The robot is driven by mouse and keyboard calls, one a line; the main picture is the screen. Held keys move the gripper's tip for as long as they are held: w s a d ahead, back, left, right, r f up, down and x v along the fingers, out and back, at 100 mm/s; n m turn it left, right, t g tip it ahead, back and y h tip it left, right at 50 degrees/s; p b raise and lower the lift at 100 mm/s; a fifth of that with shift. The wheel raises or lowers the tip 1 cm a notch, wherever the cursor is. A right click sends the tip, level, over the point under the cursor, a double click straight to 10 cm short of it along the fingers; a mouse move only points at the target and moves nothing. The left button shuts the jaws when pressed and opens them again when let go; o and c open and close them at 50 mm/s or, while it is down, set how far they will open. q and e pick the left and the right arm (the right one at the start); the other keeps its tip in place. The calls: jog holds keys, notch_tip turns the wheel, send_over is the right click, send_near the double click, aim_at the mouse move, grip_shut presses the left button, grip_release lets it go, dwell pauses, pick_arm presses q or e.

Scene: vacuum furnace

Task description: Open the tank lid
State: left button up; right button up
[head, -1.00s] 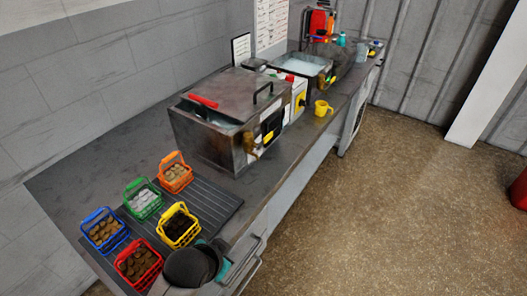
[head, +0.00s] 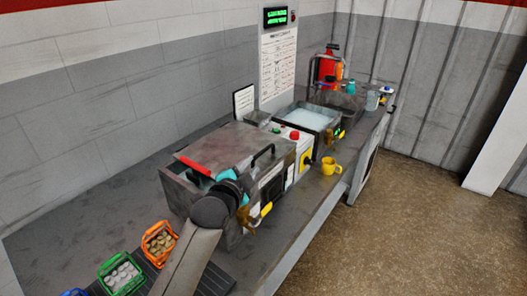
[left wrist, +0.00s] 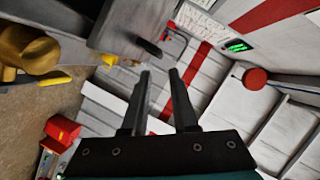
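The grey metal tank (head: 178,190) stands on the counter in the head view. Its flat lid (head: 232,145) lies over the top, with a red strip (head: 195,166) along the left edge and a black handle (head: 263,152) on the right side. My left gripper (head: 238,180) is at the tank's near side, below the lid; the arm partly hides it and the tank front. In the left wrist view the fingers (left wrist: 160,72) are apart with nothing between them. A grey panel with a dark handle, probably the lid (left wrist: 128,25), shows beyond them. My right gripper is out of view.
A yellow mug (head: 330,167) stands near the counter's right edge. A second open basin (head: 312,119) is behind the tank. Orange (head: 159,243) and green (head: 121,273) baskets stand at the lower left. A brass fitting (left wrist: 25,50) is close in the left wrist view.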

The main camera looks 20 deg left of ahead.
aim_at(261, 154)
pick_arm(q)
jog(key=b+x, duration=0.1)
jog(key=x, duration=0.8)
jog(key=shift+b+x, duration=0.4)
jog(key=shift+x, duration=0.9)
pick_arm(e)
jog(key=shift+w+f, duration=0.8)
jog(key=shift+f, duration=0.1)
pick_arm(q)
jog(key=shift+c, duration=0.3)
grip_shut()
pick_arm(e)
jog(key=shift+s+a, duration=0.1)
